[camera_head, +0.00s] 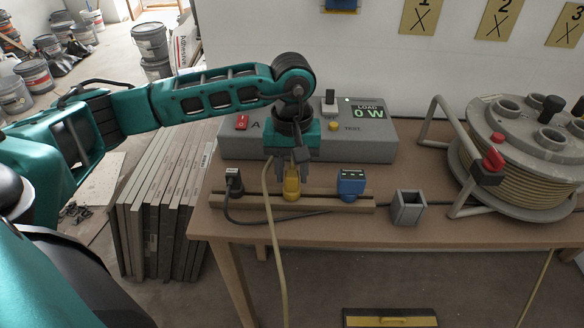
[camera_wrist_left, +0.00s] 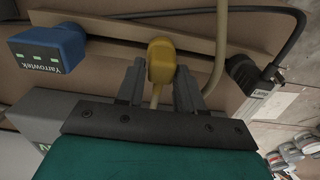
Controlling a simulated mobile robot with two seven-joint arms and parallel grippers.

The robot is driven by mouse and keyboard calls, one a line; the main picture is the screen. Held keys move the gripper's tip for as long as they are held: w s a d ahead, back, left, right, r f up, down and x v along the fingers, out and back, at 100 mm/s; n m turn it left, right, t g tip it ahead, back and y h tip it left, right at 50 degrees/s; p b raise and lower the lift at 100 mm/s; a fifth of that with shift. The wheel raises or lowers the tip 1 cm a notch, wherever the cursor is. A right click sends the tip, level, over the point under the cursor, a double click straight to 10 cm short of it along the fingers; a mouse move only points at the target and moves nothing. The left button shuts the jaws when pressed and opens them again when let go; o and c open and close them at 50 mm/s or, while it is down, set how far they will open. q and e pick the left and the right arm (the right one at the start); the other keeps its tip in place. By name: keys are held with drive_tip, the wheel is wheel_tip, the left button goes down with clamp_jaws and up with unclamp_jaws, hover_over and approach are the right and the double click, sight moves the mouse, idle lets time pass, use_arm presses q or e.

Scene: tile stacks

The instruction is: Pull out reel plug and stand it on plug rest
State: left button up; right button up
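A yellow plug (camera_head: 291,186) stands on a wooden rail (camera_head: 330,203) near the table's front edge. A beige cord, like the cable on the reel (camera_head: 515,172), runs by it and hangs over the edge. My left gripper (camera_head: 292,176) points down over the yellow plug. In the left wrist view, its fingers (camera_wrist_left: 160,76) are on either side of the yellow plug (camera_wrist_left: 161,58), apparently with small gaps. A hollow grey square holder (camera_head: 408,208) stands right of the rail; I cannot tell if it is the plug rest. My right gripper is not in view.
A black plug (camera_head: 234,181) and a blue plug (camera_head: 351,184) flank the yellow one on the rail. A grey console (camera_head: 375,147) with a "0 W" display stands behind. Grey boards (camera_head: 160,215) lean left of the table (camera_head: 480,232).

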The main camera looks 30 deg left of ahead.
use_arm(q)
drive_tip(key=o, duration=0.4)
drive_tip(key=shift+r, duration=0.15)
drive_tip(key=shift+r+p, duration=1.85)
drive_tip(key=shift+r, duration=1.05)
